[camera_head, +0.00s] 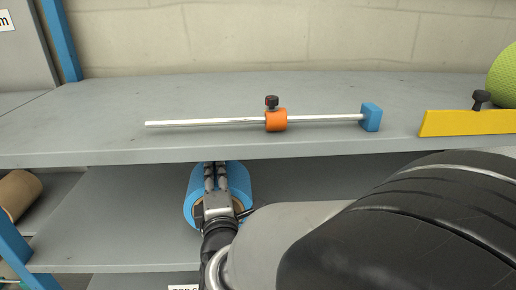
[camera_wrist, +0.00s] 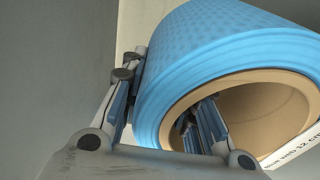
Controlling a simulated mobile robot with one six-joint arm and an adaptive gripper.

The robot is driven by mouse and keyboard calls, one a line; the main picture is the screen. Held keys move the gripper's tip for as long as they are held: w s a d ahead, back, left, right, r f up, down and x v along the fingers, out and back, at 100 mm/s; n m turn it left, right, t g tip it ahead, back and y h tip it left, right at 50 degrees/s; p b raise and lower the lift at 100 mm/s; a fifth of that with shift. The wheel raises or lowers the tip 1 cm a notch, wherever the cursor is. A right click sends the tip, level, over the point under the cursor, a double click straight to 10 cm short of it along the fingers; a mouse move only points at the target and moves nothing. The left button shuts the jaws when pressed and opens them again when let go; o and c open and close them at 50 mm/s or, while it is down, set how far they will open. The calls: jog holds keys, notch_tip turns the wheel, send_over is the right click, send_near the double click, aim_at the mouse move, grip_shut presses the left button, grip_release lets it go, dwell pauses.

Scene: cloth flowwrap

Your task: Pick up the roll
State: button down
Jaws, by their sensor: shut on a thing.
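A blue roll (camera_head: 239,184) with a brown cardboard core lies on its side on the shelf below the top board, its end facing me. In the wrist view the roll (camera_wrist: 215,50) fills the upper right, with its brown core ring (camera_wrist: 262,88) open towards my wrist. My gripper (camera_head: 215,178) is shut on the roll's wall. One finger is inside the core and the other is along the outer left side. Whether the roll is lifted clear of the shelf cannot be told.
The top board (camera_head: 90,125) overhangs the roll closely. On it lie a metal rod with an orange collar (camera_head: 276,120) and blue end block (camera_head: 371,117), and a yellow bar (camera_head: 465,122). A brown roll (camera_head: 18,193) lies at left by a blue post (camera_head: 14,248).

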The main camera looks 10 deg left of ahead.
jog(key=shift+r, duration=0.5)
jog(key=r, duration=0.2)
jog(key=shift+s+r, duration=0.3)
jog(key=shift+s, duration=0.05)
jog(key=b+v, duration=0.8)
jog(key=v, duration=0.9)
jog(key=shift+d, duration=0.2)
jog(key=shift+s, duration=0.15)
